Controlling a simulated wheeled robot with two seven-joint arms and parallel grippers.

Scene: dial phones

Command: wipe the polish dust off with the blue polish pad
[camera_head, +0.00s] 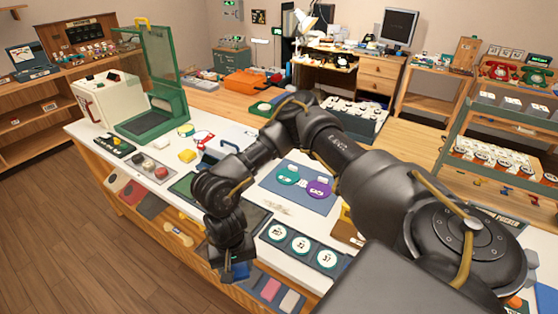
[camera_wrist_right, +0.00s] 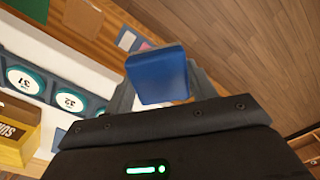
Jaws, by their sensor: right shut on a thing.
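My right gripper (camera_head: 232,273) hangs past the front edge of the white worktop in the head view, over the lower front shelf area. It is shut on the blue polish pad (camera_wrist_right: 158,76), which sits between its fingers in the right wrist view. The pad shows only as a small blue patch in the head view (camera_head: 240,271). A pale, streaky patch that looks like the polish dust (camera_head: 276,208) lies on the white worktop (camera_head: 262,201), just in front of the blue-grey mat. The pad is apart from this patch. My left gripper is not in view.
A blue-grey mat (camera_head: 308,199) carries a green and a purple disc. A row of numbered dial cards (camera_head: 300,245) lies along the front edge, right of my gripper. My right arm covers part of the worktop. A green-framed machine (camera_head: 150,125) stands at the left.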

